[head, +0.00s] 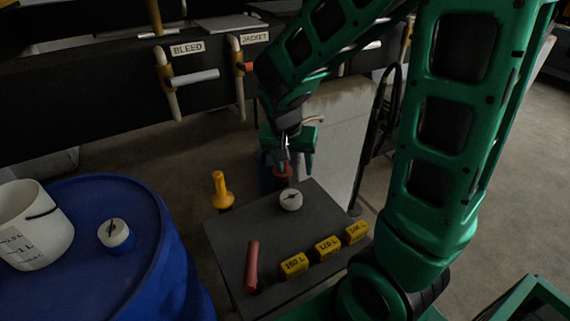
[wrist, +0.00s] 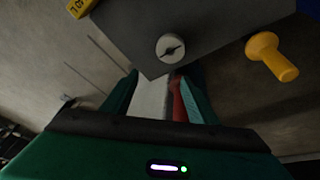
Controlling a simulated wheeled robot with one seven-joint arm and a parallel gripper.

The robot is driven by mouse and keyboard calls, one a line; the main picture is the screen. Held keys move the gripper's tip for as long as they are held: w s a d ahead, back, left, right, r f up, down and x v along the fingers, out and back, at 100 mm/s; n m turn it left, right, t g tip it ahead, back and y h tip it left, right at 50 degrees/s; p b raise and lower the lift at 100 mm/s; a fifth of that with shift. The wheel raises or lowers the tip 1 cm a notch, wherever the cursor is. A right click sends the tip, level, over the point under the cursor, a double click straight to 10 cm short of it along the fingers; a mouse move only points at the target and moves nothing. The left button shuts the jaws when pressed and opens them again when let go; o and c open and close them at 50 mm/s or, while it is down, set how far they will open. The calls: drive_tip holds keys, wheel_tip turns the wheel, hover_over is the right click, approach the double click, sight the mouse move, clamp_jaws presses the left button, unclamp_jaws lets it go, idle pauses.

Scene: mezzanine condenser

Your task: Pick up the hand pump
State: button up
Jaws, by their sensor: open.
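My gripper (head: 289,164) is open and points down at the back edge of the grey table. In the wrist view its two fingers (wrist: 158,95) stand apart, with a red thing (wrist: 179,100) showing between them, nearer the right finger. This red thing (head: 283,173) also shows below the fingers in the head view, above something dark blue. It may be the hand pump, but its form is mostly hidden. I cannot tell whether a finger touches it. A yellow piece with a wide, rounded end (head: 221,190) stands at the table's back left and also shows in the wrist view (wrist: 268,55).
The grey table (head: 225,248) holds a round white gauge or knob (head: 291,199), a red cylinder (head: 252,265) and yellow labelled blocks (head: 327,247). A blue drum (head: 155,235) with a white bucket (head: 32,225) stands left. A pale panel (head: 332,125) rises close behind my gripper.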

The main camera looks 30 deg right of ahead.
drive_tip(key=w+a+f, duration=0.3)
drive_tip(key=w+a, duration=0.1)
drive_tip(key=a, duration=0.1)
drive_tip(key=shift+t, duration=0.5)
drive_tip(key=w+d, duration=0.3)
drive_tip(key=w+d+f, duration=0.1)
drive_tip(key=w+d, duration=0.4)
drive_tip(key=w, duration=0.1)
drive_tip(key=shift+w+d+f, duration=0.2)
drive_tip(key=shift+d+f, duration=0.05)
drive_tip(key=shift+d, duration=0.15)
drive_tip(key=shift+r, duration=0.1)
clamp_jaws()
